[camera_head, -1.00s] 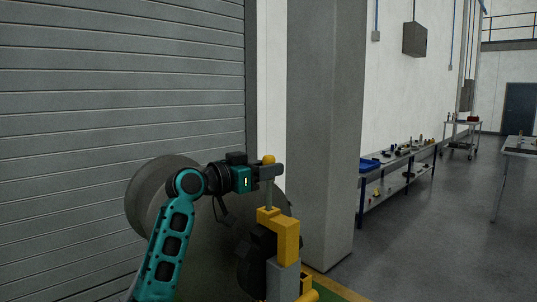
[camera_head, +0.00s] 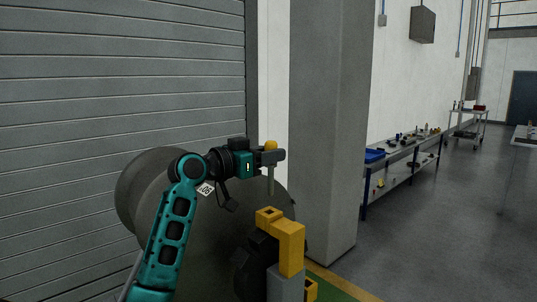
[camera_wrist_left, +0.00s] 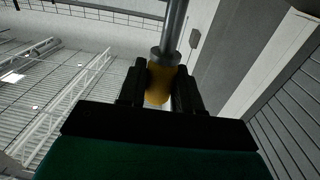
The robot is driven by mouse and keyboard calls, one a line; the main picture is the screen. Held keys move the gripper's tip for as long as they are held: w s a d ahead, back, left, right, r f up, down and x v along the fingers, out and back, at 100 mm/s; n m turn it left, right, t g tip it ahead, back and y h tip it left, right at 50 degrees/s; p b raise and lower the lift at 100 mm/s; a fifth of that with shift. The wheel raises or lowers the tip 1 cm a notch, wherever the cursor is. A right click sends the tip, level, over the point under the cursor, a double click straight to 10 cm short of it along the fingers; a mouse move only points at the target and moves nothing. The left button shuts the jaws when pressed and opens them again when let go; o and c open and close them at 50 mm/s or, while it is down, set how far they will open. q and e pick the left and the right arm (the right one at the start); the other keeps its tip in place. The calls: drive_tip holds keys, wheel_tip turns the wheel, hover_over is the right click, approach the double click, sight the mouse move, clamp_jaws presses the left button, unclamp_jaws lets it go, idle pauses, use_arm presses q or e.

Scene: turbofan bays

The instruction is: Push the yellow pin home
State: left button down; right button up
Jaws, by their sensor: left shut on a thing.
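The yellow pin has a round yellow knob (camera_head: 271,146) and a thin grey shank (camera_head: 271,182) that hangs straight down. My right gripper is not in view.
A large grey round body (camera_head: 150,200) stands behind my left arm. A concrete column (camera_head: 325,130) rises behind and right of the bracket. A shutter wall (camera_head: 120,80) fills the left. A bench (camera_head: 400,165) with a blue bin and small items stands further right, beside open floor.

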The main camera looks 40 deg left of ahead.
use_arm(q)
drive_tip(key=shift+s, duration=0.15)
drive_tip(key=shift+s+y, duration=0.1)
drive_tip(key=shift+y, duration=0.2)
drive_tip(key=shift+f+b, duration=0.35)
drive_tip(key=shift+b, duration=0.05)
drive_tip(key=shift+f+b, duration=1.95)
drive_tip(key=shift+f, duration=0.5)
drive_tip(key=shift+f+b, duration=2.3)
drive_tip(key=shift+f, duration=0.45)
drive_tip(key=c, duration=0.7)
unclamp_jaws()
